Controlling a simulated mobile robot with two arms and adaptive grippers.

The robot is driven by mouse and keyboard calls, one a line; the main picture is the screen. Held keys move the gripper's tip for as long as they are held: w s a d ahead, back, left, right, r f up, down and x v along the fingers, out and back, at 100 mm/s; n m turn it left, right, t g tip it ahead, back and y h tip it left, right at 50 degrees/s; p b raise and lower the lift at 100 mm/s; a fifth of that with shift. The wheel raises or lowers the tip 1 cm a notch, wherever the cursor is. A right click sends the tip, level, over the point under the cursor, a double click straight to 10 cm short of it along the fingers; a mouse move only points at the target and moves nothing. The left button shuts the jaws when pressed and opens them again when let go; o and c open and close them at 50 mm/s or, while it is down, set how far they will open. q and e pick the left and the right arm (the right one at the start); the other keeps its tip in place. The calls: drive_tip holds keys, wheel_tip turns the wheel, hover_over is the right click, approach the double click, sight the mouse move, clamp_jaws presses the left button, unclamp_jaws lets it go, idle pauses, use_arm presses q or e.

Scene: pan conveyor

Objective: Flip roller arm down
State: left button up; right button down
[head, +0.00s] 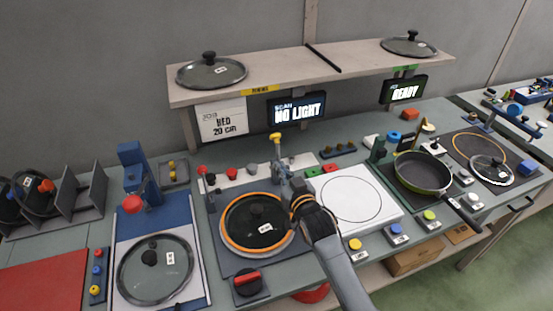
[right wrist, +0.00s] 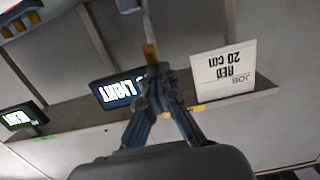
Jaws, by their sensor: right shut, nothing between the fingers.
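A thin upright arm with a yellow end (head: 276,139) rises behind the pan station in the middle of the table; it looks like the roller arm, standing up. Below it, an orange-rimmed pan with a glass lid (head: 256,221) sits on a dark plate. My right gripper (head: 284,178) is at the lower part of this arm, beside the pan's back right edge. Its fingers are shut with nothing between them. In the right wrist view the closed fingertips (right wrist: 163,88) lie just below a yellow-brown piece (right wrist: 150,52). Whether they touch it is unclear. My left gripper is out of view.
A white plate with a circle (head: 350,199) lies right of my gripper. A shelf (head: 345,72) with signs and lids overhangs the back. A black frying pan (head: 422,172) stands further right.

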drive_tip(key=f, duration=0.1)
drive_tip(key=s+f, duration=0.2)
drive_tip(key=f, duration=0.1)
drive_tip(key=shift+d+b, duration=0.3)
drive_tip(key=shift+d, duration=0.1)
drive_tip(key=shift+s+d+f+b, duration=0.1)
drive_tip(key=shift+s+f+b, duration=0.1)
drive_tip(key=shift+f, duration=0.35)
drive_tip(key=shift+s+d+f+b, duration=0.1)
drive_tip(key=shift+s+f+b, duration=0.1)
drive_tip(key=shift+f, duration=0.35)
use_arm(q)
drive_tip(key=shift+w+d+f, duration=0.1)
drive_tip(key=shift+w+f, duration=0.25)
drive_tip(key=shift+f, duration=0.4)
use_arm(e)
drive_tip(key=shift+s+f, duration=0.1)
drive_tip(key=shift+f, duration=0.1)
drive_tip(key=shift+s+f, duration=0.1)
drive_tip(key=shift+s, duration=0.35)
drive_tip(key=v, duration=1.1)
drive_tip(key=shift+d+r, duration=0.15)
drive_tip(key=shift+r, duration=0.1)
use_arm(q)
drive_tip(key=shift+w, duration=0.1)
